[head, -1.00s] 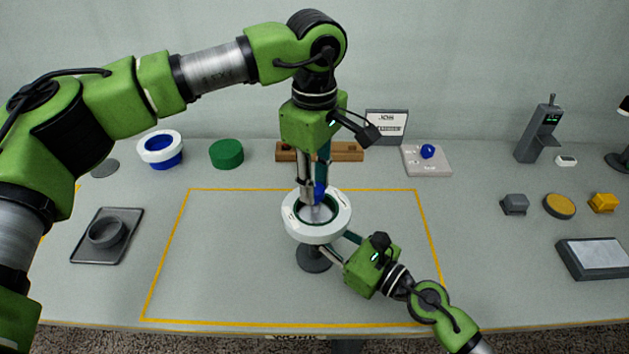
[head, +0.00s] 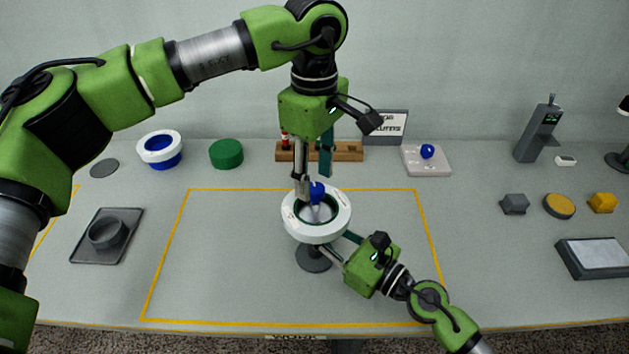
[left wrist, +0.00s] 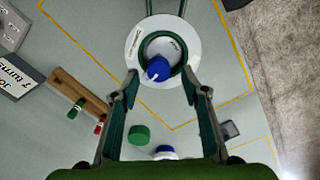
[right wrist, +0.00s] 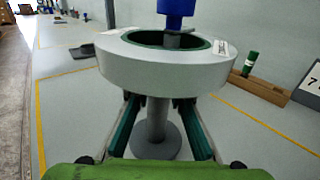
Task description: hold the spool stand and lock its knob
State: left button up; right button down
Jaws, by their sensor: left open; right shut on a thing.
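The spool stand has a white ring (head: 289,218) with a dark green inner rim, on a grey column (right wrist: 156,118) and a round grey base (head: 313,260). Its blue knob (head: 317,192) stands up in the middle of the ring and also shows in the left wrist view (left wrist: 158,68). My left gripper (head: 314,182) points down just above the knob, open, its fingers spread wide and apart from it. My right gripper (head: 336,246) comes in low from the front right, below the ring, and is shut on the stand's column. The ring hides part of this grip in the head view.
A wooden rack (head: 347,151) with red and green pegs stands behind. A blue-and-white spool (head: 160,148), green cylinder (head: 226,153) and grey tray (head: 105,240) lie left. A plate with a blue ball (head: 428,151) stands back right. The yellow-outlined area is mostly clear.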

aim_at(315, 188)
pick_arm(q)
notch_tip(315, 188, up, 10)
pick_arm(e)
jog(key=shift+f, duration=0.15)
pick_arm(q)
jog(key=shift+s+f, duration=0.1)
jog(key=shift+f, duration=0.05)
pick_arm(e)
jog(key=c, duration=1.8)
grip_release()
jog(key=shift+o, duration=0.2)
